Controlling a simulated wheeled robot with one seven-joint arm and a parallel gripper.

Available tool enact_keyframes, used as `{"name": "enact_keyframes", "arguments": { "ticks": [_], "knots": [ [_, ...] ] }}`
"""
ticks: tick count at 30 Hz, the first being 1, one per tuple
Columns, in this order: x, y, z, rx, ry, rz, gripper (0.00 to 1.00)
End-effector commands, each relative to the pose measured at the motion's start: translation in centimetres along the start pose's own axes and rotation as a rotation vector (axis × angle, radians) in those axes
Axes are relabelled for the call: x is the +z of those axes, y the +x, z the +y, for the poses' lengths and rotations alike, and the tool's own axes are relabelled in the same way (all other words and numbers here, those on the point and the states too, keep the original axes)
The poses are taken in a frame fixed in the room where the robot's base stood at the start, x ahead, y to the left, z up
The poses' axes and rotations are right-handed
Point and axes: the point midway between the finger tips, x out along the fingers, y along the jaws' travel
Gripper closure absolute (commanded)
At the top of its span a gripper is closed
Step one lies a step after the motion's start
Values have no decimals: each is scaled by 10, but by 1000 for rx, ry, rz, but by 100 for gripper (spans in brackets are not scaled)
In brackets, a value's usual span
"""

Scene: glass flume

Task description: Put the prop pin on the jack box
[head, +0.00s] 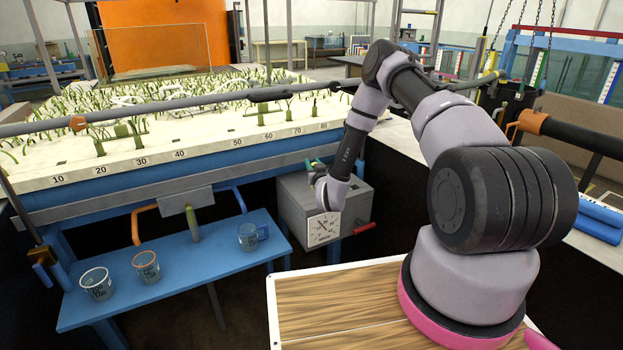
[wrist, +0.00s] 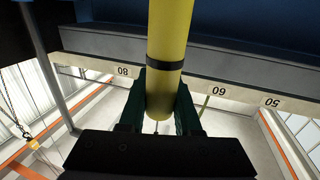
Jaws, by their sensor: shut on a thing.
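The jack box (head: 298,207) is a grey box under the flume's front edge, with a square white dial on its front and a red handle at its right. My gripper (head: 315,165) is at the box's top in the head view, with my wrist in front of part of the box. In the wrist view, my gripper's dark green fingers (wrist: 160,110) are shut on the prop pin (wrist: 169,45), a yellow cylinder with a black band. The pin's far end runs out of the wrist view. Whether the pin touches the box cannot be told.
A blue shelf (head: 205,262) left of the box bears several cups, including a clear one (head: 247,237) nearest the box. The flume's numbered edge (head: 140,162) overhangs the box closely. A wooden board (head: 335,305) lies in front.

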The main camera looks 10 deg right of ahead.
Motion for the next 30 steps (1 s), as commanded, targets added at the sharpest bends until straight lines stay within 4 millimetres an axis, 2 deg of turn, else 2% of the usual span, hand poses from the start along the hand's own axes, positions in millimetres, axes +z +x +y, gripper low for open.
{"name": "enact_keyframes", "arguments": {
  "ticks": [4, 11, 22, 23, 24, 25, 30],
  "knots": [
    [12, 0, 0, 0, 0, 0, 100],
    [43, 0, 0, 0, 0, 0, 100],
    [47, 0, 0, 0, 0, 0, 100],
    [47, 0, 0, 0, 0, 0, 57],
    [47, 0, 0, 0, 0, 0, 41],
    [47, 0, 0, 0, 0, 0, 38],
    [46, 0, 0, 0, 1, 0, 38]
  ]
}}
